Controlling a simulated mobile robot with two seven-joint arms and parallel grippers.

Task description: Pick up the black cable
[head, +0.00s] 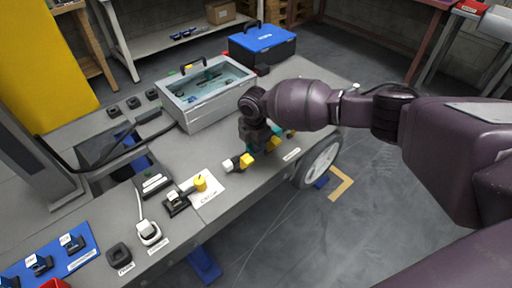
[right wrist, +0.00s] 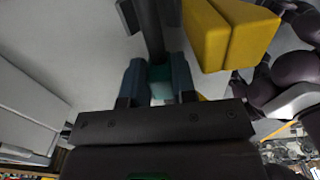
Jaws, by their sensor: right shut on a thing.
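My right gripper (head: 258,146) reaches down over the right part of the grey bench top. In the right wrist view its two blue-grey fingers (right wrist: 158,82) are shut on a dark strip with a teal block, which I take to be the black cable (right wrist: 152,32). The strip runs up out of that picture. In the head view the arm and fingers hide most of the held thing. A yellow block (right wrist: 225,35) is beside it in the right wrist view. A small white, black and yellow piece (head: 238,162) lies left of the gripper. My left gripper is not in view.
A clear-lidded grey case (head: 205,112) and a black toolbox with a blue lid (head: 262,42) stand behind the gripper. A white plug (head: 148,232), a yellow-topped part (head: 200,183) and a blue mat (head: 82,238) are at the left. The bench's front edge is close.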

